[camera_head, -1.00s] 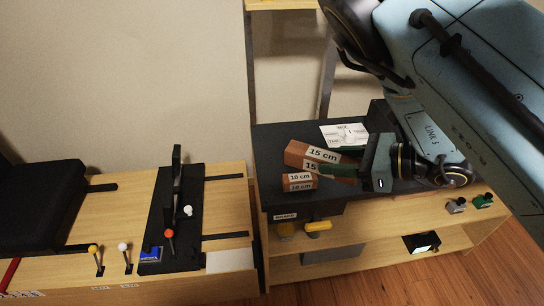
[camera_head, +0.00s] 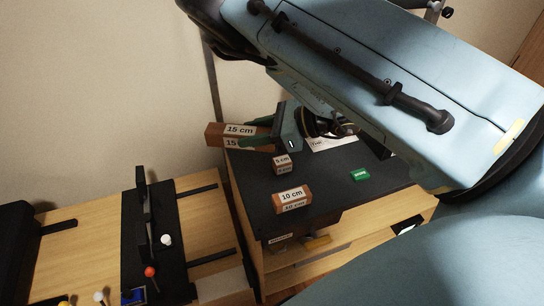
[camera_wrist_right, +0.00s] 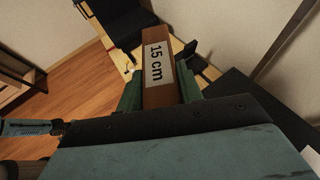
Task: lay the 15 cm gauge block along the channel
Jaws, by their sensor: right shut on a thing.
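My right gripper (camera_head: 262,134) is shut on the brown 15 cm gauge block (camera_head: 222,131), gripping its right part. The block is lengthwise across the picture, its left end past the far left corner of the black-topped table. In the right wrist view the block (camera_wrist_right: 157,60) sticks out between green fingers, its label facing the camera. A black plate (camera_head: 133,230) with an upright black bar (camera_head: 143,215) lies on the wooden bench at lower left; I cannot make out the channel itself clearly. My left gripper is not in view.
On the black tabletop (camera_head: 245,205) stand a 10 cm block (camera_head: 292,200), a 5 cm block (camera_head: 282,164) and a green piece (camera_head: 360,175). A white knob (camera_head: 166,239) and red knob (camera_head: 150,271) rise by the black plate. A gap separates bench and table.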

